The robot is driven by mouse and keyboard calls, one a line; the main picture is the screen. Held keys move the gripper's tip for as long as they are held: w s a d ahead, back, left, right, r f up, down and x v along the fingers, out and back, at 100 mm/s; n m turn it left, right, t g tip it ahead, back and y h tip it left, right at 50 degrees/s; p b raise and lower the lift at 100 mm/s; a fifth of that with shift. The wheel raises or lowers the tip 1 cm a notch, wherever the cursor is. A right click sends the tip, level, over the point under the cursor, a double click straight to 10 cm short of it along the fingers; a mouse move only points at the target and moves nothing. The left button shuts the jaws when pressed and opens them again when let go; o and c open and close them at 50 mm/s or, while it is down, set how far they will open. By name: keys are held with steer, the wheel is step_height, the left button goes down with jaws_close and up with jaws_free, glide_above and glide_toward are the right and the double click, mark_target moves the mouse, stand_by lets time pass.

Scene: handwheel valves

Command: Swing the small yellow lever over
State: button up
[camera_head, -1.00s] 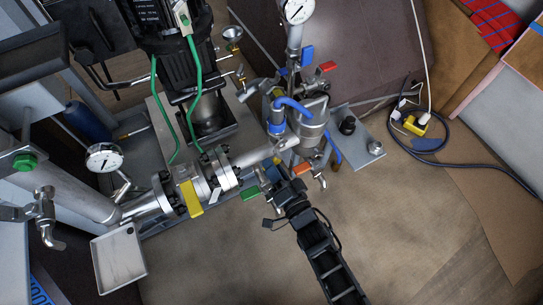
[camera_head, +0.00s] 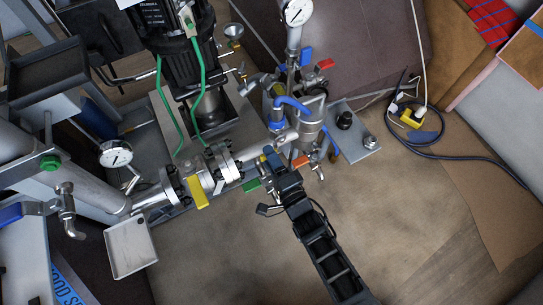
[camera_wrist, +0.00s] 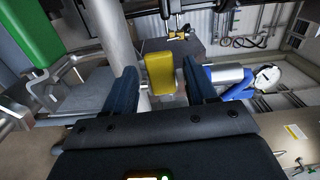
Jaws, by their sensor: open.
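In the wrist view the small yellow lever (camera_wrist: 160,73) stands upright between the two blue fingers of my gripper (camera_wrist: 166,82). The fingers are open, with a visible gap on each side of it. In the head view my gripper (camera_head: 271,158) is at the pipework below the metal filter body, and I cannot make out this lever there. A green lever (camera_head: 252,185) is just left of my gripper; a green lever also shows large at the left of the wrist view (camera_wrist: 27,38). Another yellow lever (camera_head: 197,193) hangs on the flanged pipe farther left.
An orange lever (camera_head: 300,162) is close to the right of my gripper. Blue hoses (camera_head: 293,103) and a red lever (camera_head: 325,64) are above. A dial gauge (camera_head: 116,154) and a metal tray (camera_head: 131,247) are at the left.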

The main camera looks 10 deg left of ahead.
steer(key=shift+p+v, duration=1.4)
steer(key=shift+v, duration=1.6)
steer(key=p+v, duration=0.2)
steer(key=v, duration=0.5)
steer(key=shift+s+d, duration=0.25)
steer(key=shift+s, duration=0.1)
steer(key=s+d+r+n+h+p, duration=0.25)
steer(key=s+d+r, duration=0.35)
steer(key=r, duration=0.4)
steer(key=s+d+r+n+h+p, duration=0.2)
steer(key=s+d+r+h+p, duration=0.15)
steer(key=s+r, duration=0.5)
steer(key=s+d+r+n+h+p, duration=0.25)
steer(key=s+d+r, duration=0.25)
steer(key=r, duration=0.6)
steer(key=s+d+r+n+p, duration=0.1)
steer(key=s+r+n, duration=0.1)
steer(key=r, duration=0.6)
steer(key=s+d+r+n+h+p, duration=0.1)
steer(key=s+d+r+p, duration=0.1)
steer(key=r, duration=0.6)
steer(key=shift+r+n, duration=0.2)
steer(key=shift+n, duration=0.2)
steer(key=shift+s+d+h, duration=0.15)
steer(key=shift+h, duration=0.1)
steer(key=shift+c, duration=0.2)
